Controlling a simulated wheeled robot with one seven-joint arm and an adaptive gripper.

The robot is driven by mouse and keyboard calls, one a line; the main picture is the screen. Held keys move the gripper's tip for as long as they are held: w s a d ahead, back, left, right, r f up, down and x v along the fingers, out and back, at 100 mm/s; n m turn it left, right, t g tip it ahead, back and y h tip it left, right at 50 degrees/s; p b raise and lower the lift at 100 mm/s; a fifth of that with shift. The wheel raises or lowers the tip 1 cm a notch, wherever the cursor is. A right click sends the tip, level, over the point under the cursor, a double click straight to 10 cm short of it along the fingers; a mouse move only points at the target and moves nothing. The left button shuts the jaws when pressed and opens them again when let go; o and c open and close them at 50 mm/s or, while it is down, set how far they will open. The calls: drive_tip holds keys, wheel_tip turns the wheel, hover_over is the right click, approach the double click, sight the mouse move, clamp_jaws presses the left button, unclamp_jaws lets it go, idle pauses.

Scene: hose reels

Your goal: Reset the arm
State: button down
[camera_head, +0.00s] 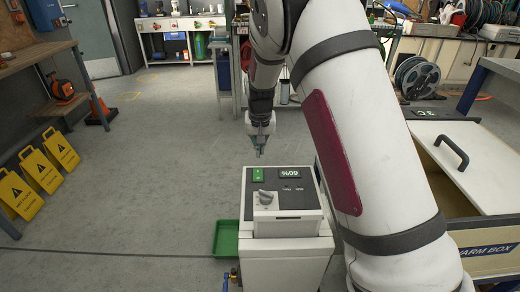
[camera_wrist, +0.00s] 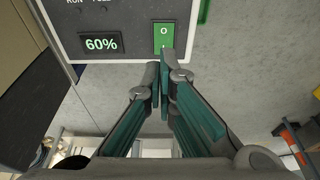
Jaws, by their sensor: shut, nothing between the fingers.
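My arm, white with dark bands and a maroon panel, reaches across the right of the head view and bends down at its far end. My gripper (camera_head: 260,150) points down just beyond the far edge of a white control box (camera_head: 285,255) in that view. In the wrist view my gripper (camera_wrist: 164,76) has its teal fingers together, with nothing between them. The fingertips appear close to a green rocker switch (camera_wrist: 163,36) and a display reading 60% (camera_wrist: 101,43); I cannot tell whether they touch the panel.
A green tray (camera_head: 227,238) lies on the floor left of the box. A warm box (camera_head: 480,185) with a black handle stands at right. Yellow signs (camera_head: 40,172) and a workbench (camera_head: 35,60) are at left. Open floor lies between.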

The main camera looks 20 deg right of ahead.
drive_tip(key=s+r+n+g+y, duration=0.1)
drive_tip(key=s+r+y, duration=0.1)
drive_tip(key=s+r, duration=1.7)
drive_tip(key=s+f+n+g+h, duration=0.1)
drive_tip(key=s+n, duration=0.1)
drive_tip(key=s, duration=2.7)
wheel_tip(320, 180, up, 22)
drive_tip(key=t+p, duration=0.3)
drive_tip(key=p, duration=1.7)
drive_tip(key=shift+d, duration=0.1)
